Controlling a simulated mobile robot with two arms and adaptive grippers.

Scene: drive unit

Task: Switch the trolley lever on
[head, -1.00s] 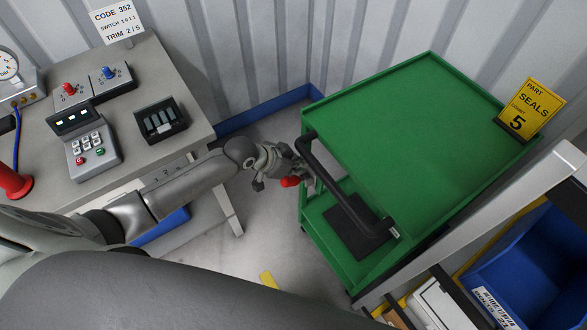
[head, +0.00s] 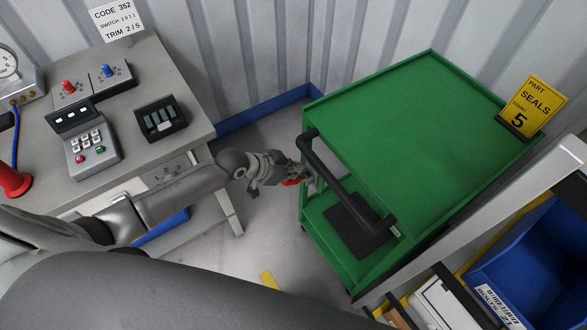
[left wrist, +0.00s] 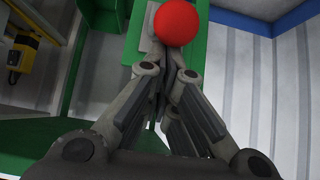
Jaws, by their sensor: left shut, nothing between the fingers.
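The green trolley (head: 420,120) stands right of centre in the head view, with a black push handle (head: 345,185) along its near left side. The lever's red knob (head: 291,182) shows at the trolley's left side, partly covered by my gripper. In the left wrist view the round red knob (left wrist: 176,22) is at the top centre, in front of a grey plate on the green trolley. My left gripper (head: 302,176) is at the knob. In the left wrist view its fingers (left wrist: 172,76) are together and empty, just below the knob; I cannot tell whether they touch it. My right gripper is not in view.
A grey desk (head: 110,190) with a keypad box (head: 90,140) and switches stands at left. A yellow sign (head: 530,105) stands at the trolley's far right corner. A blue bin (head: 530,265) on a rack is at lower right. Corrugated walls close the back.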

